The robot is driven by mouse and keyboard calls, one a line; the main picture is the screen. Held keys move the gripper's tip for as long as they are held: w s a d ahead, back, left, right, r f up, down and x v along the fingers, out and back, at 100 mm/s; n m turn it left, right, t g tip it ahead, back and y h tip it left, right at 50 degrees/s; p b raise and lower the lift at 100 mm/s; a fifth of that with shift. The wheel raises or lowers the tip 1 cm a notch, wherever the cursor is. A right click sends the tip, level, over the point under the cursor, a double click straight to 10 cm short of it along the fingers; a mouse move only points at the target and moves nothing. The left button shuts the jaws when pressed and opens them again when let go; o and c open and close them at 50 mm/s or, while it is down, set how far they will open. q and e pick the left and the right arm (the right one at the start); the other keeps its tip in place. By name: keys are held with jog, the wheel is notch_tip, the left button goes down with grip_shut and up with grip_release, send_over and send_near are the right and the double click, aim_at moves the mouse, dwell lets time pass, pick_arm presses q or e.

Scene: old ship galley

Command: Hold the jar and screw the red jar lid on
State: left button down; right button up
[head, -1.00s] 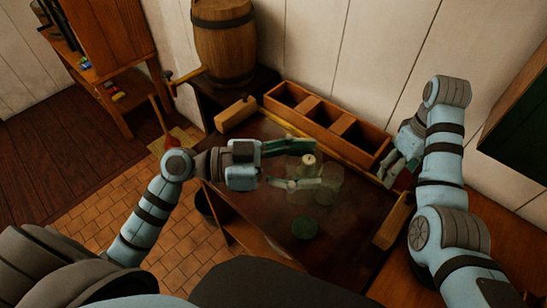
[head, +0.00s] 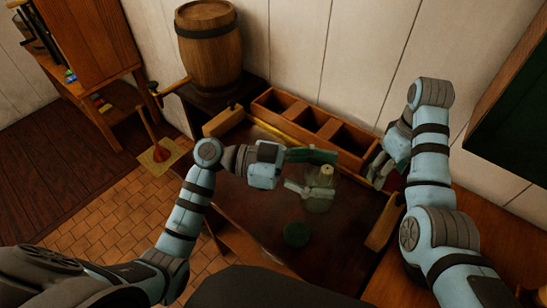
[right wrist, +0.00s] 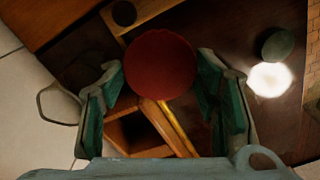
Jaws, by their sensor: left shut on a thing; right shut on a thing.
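My left gripper (head: 312,172) is shut on a clear glass jar (head: 321,181) above the table, one finger on each side. The jar is hard to make out; a small pale piece shows at its top. My right gripper (head: 381,172) is to the right of the jar, near the wooden box, its fingers partly hidden by my arm. In the right wrist view its fingers (right wrist: 163,95) are shut on the round red jar lid (right wrist: 160,65). The lid is apart from the jar.
A dark green round lid or disc (head: 297,234) lies on the dark table (head: 265,215); it also shows in the right wrist view (right wrist: 278,45). A wooden box (head: 300,118) with three compartments stands along the wall. A barrel (head: 208,50) stands at the back left.

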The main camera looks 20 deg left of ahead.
pick_arm(q)
jog(key=w+a+f+n+t+y, duration=0.1)
jog(key=a+f+n+t+y, duration=0.25)
jog(key=a+t, duration=0.25)
jog(key=w+a+f+n+t+y, duration=0.1)
jog(key=a+f+n+t+y, duration=0.25)
jog(key=a+n+t, duration=0.2)
jog(key=s+a+r+n+y, duration=0.1)
jog(key=s+a+r, duration=0.2)
jog(key=s+r, duration=0.4)
jog(key=shift+r+t+y, duration=0.4)
jog(key=shift+t, duration=0.05)
